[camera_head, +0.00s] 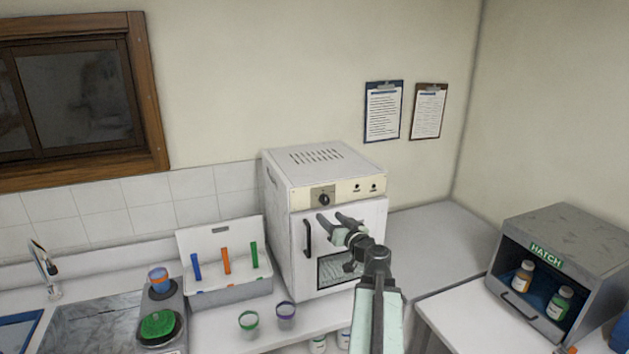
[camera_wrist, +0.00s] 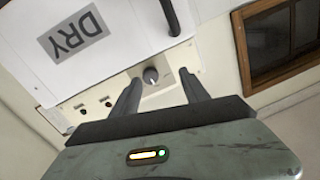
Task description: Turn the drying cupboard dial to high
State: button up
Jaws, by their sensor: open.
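The drying cupboard (camera_head: 330,165) is a white box on the counter with a cream control strip, a dark door handle (camera_head: 307,238) and a small window low in its door. Its dial (camera_head: 323,200) is a dark round knob on a grey plate at the left of the strip. My gripper (camera_head: 333,222) is in front of the upper door, a little below and right of the dial. In the wrist view the dial (camera_wrist: 150,75) shows between my two open fingers (camera_wrist: 160,88), beyond their tips, and nothing is held. The dial's exact setting is too small to read.
A white rack (camera_head: 225,255) with coloured sticks stands left of the cupboard. Green-rimmed (camera_head: 248,322) and purple-rimmed cups (camera_head: 286,312) stand in front. A grey hatch box (camera_head: 565,235) with bottles is at the right. Counter right of the cupboard (camera_head: 435,235) is clear.

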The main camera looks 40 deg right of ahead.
aim_at(326, 201)
jog(key=shift+m+h, duration=0.3)
jog(key=shift+h, duration=0.2)
jog(key=w+d, duration=0.1)
jog(key=w, duration=0.1)
jog(key=w+d+r, duration=0.1)
jog(key=w+d, duration=0.3)
jog(key=shift+w+r, duration=0.15)
jog(key=shift+w, duration=0.05)
grip_shut()
